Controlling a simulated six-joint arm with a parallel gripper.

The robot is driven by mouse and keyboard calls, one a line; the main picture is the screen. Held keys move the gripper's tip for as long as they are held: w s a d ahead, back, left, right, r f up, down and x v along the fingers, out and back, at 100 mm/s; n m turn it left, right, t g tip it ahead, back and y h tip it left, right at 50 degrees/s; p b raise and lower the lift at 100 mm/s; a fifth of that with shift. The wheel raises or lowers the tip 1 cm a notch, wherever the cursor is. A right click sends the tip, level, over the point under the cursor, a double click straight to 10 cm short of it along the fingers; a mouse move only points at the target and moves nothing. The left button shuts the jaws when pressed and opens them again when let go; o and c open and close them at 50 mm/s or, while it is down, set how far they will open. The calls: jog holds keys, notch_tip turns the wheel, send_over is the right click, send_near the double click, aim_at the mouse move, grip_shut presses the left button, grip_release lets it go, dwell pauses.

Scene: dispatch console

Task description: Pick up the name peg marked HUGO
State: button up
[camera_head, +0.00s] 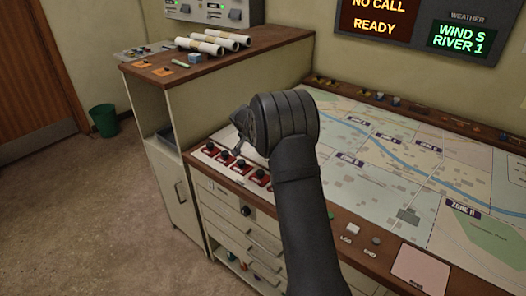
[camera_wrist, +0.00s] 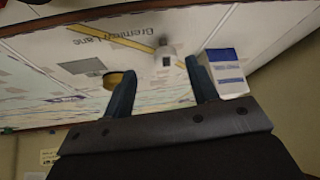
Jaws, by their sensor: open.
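No name peg marked HUGO can be made out in either view; no such lettering is readable. My gripper (camera_wrist: 160,68) is open, its two dark fingers apart over the map board in the wrist view. A small whitish upright piece (camera_wrist: 166,55) shows between and beyond the fingertips, apparently untouched; I cannot read a name on it. A white and blue block (camera_wrist: 230,72) is beside the right finger, and a yellow round piece (camera_wrist: 119,80) is partly behind the left finger. In the head view my arm hides most of the gripper and part of the board.
The map table (camera_head: 455,185) has small pieces along its back ledge (camera_head: 400,101). Red switches (camera_head: 238,165) line its left edge. A taller cabinet (camera_head: 215,70) holds paper rolls (camera_head: 215,42) and small items. A green bin (camera_head: 104,120) stands on the floor.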

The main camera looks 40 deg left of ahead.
jog(key=shift+a+x, duration=0.2)
jog(key=shift+x, duration=1.1)
jog(key=shift+a+x, duration=0.25)
jog(key=shift+x, duration=1.05)
jog(key=shift+w+r, duration=0.15)
jog(key=c, duration=1)
